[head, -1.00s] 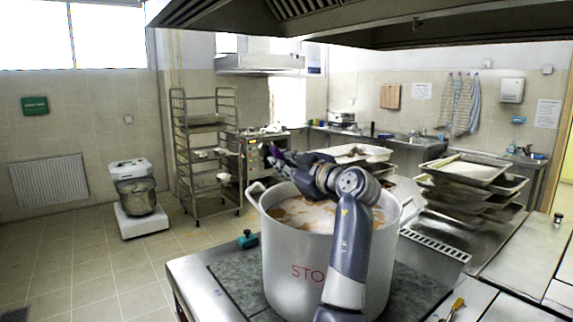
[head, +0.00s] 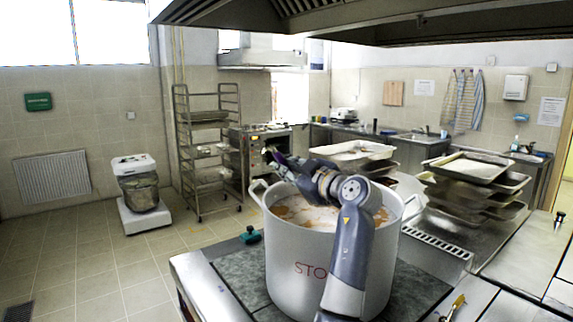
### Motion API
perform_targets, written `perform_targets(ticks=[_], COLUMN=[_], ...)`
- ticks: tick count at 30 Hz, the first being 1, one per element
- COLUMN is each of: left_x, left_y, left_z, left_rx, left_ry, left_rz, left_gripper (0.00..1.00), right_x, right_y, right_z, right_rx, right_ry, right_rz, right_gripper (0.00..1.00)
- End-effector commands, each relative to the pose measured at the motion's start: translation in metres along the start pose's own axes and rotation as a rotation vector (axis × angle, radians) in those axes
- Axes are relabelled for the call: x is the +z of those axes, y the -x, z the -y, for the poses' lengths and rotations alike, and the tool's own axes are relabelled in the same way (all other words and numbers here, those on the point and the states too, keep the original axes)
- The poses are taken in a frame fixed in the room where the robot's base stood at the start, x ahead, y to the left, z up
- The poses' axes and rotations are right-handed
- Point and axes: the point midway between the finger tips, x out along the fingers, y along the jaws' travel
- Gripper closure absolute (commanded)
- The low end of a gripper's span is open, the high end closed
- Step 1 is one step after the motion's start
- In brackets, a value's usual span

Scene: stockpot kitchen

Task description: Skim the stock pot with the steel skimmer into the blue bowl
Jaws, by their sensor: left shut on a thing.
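The stock pot (head: 285,262), a large pale metal pot with red lettering partly hidden by my arm, stands on the dark stove plate. Stock with orange-brown patches and pale foam (head: 300,213) shows inside it. My left gripper (head: 277,166) is above the pot's far left rim, with its arm reaching across the front. I see no blue bowl. My right gripper is out of view.
A small teal object (head: 250,235) lies left of the pot. A yellow-handled tool (head: 456,304) lies on the counter at the lower right. Stacked trays (head: 468,183) stand at the right. An extractor hood (head: 400,22) hangs overhead. Floor at the left is open.

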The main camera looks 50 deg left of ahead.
Motion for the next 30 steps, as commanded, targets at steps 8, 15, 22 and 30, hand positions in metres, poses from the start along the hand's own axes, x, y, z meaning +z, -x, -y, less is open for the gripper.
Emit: perform_targets(ticks=[8,15,22,30], left_x=[0.027,0.046,0.065,0.086], left_y=[0.000,0.000,0.000,0.000], left_z=[0.019,0.033,0.046,0.061], left_rx=[0.001,0.001,0.001,0.001], left_ry=[0.002,0.002,0.002,0.002], left_rz=[-0.001,-0.001,-0.001,-0.001], left_gripper=[1.00,1.00,1.00,1.00], right_x=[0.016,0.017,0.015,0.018], right_y=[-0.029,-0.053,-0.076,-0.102], right_z=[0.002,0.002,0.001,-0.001], right_rx=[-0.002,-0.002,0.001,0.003], right_ry=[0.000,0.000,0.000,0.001], right_rz=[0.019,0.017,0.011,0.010], right_gripper=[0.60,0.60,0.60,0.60])
